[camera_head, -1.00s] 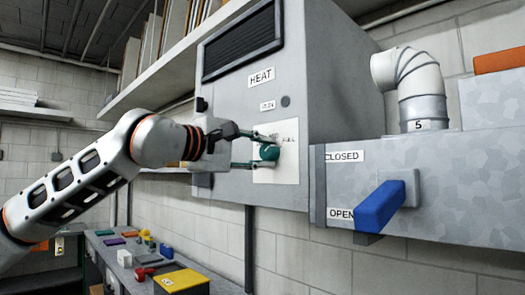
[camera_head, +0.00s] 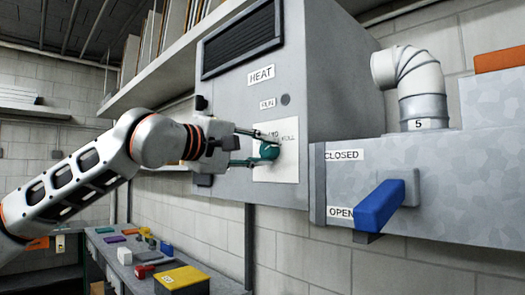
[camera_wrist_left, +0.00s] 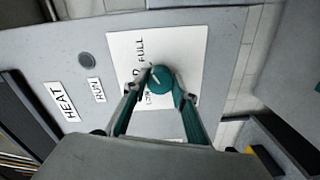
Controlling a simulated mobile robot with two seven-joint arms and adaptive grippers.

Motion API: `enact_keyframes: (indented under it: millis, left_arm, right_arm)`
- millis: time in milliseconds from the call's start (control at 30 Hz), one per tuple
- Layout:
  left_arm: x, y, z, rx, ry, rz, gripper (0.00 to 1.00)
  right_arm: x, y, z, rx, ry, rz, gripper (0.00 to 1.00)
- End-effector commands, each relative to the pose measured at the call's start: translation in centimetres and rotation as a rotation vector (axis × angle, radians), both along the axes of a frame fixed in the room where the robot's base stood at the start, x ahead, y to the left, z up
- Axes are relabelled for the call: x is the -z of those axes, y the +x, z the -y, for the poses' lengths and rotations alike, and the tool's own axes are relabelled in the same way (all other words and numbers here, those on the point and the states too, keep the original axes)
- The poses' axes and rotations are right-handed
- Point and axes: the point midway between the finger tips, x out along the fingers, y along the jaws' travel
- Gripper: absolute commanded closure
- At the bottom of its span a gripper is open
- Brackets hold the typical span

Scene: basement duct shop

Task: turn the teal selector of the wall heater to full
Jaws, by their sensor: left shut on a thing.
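The wall heater (camera_head: 222,100) is a grey box with HEAT and RUN labels. Its teal selector (camera_head: 269,151) is a round knob on a white plate (camera_head: 287,170) low on the heater's front. My left gripper (camera_head: 262,149) reaches it from the left, its two fingers closed on the knob's sides. In the left wrist view the selector (camera_wrist_left: 161,79) sits between the fingertips (camera_wrist_left: 158,87). A short pale line shows on its face; its exact direction is hard to tell. FULL is printed on the plate (camera_wrist_left: 165,48); another label is partly hidden by a finger. My right gripper is not in view.
A metal duct (camera_head: 460,210) with a blue lever (camera_head: 380,205) and CLOSED and OPEN labels stands right of the heater. A shelf (camera_head: 165,70) runs behind my left arm. Below, a bench (camera_head: 125,265) holds a yellow box (camera_head: 181,279) and small coloured items.

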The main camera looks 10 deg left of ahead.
Motion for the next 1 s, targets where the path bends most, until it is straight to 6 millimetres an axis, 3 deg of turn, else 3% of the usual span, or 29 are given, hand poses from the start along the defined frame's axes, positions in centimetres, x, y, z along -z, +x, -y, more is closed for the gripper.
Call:
enact_keyframes:
  millis: [33,67,100,533,1000]
  left_arm:
    - [0.1,0.0,0.0,0.001,0.002,0.000,0.65]
    - [0.1,0.0,0.0,0.001,0.002,0.000,0.57]
    - [0.1,0.0,0.0,0.001,0.002,0.000,0.56]
    - [-0.1,-0.6,-0.5,-0.001,-0.001,0.001,0.56]
    - [-0.2,-7.9,-5.2,-0.002,0.001,0.002,0.56]
  right_arm:
    - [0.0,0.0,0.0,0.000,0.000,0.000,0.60]
    - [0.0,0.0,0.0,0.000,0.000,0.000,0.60]
    - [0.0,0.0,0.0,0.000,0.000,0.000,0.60]
    - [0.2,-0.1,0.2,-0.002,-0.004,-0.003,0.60]
    - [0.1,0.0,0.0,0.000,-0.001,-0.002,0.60]
